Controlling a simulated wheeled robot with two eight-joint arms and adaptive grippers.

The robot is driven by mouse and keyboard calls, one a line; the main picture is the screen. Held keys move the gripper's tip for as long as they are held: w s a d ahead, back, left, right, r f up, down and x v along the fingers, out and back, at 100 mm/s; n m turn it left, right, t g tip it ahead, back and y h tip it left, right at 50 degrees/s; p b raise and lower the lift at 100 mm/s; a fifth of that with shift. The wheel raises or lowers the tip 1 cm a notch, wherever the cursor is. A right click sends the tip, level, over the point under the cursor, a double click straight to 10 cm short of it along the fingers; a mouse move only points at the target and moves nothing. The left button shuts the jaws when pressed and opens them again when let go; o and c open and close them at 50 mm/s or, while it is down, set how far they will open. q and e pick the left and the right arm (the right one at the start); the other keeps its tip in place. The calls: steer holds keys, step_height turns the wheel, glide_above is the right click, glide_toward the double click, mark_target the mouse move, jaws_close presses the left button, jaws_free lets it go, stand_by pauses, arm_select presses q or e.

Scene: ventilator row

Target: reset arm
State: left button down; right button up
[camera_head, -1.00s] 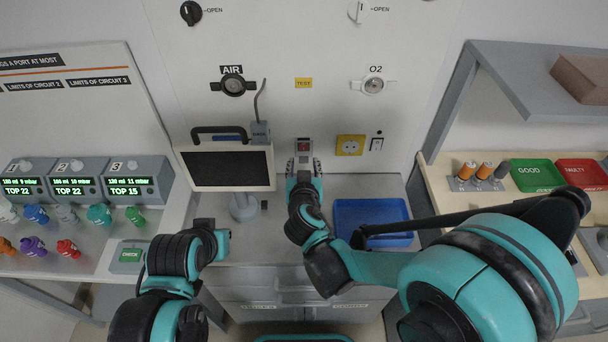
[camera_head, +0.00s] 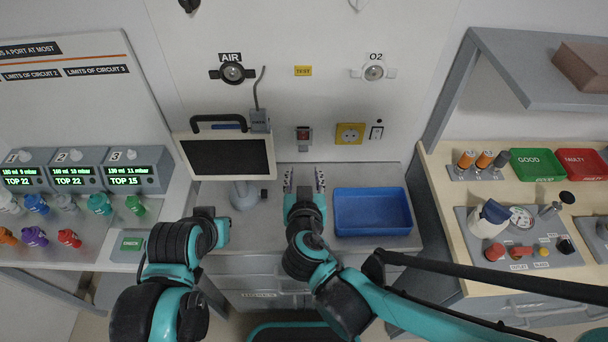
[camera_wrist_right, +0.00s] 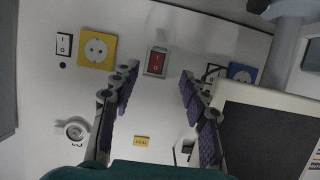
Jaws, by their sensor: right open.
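My right gripper (camera_head: 304,178) is open and empty in front of the wall, its fingers pointing toward a red rocker switch (camera_head: 304,134) in a grey housing. In the right wrist view the open fingers (camera_wrist_right: 157,88) stand apart, with the switch (camera_wrist_right: 156,62) showing beyond and between them. A clear gap shows below the switch in the head view. My left arm is folded at the lower left; I cannot make out its gripper.
A monitor (camera_head: 228,157) on a stand is left of my right gripper, and a blue tray (camera_head: 372,232) is to its right. A yellow socket (camera_head: 349,133) is beside the switch. The right bench holds a green GOOD tray (camera_head: 537,164) and a red FAULTY tray (camera_head: 583,163).

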steer(key=s+d+f+g+h, duration=0.2)
steer(key=d+g, duration=0.2)
steer(key=d, duration=0.7)
steer(key=s+d+f+g+y, duration=0.1)
steer(key=s+d+g+y, duration=0.1)
steer(key=s+d, duration=0.4)
steer(key=s+g, duration=0.1)
steer(key=s, duration=0.1)
steer(key=shift+s, duration=0.35)
steer(key=shift+d+f, duration=0.1)
stand_by(0.6)
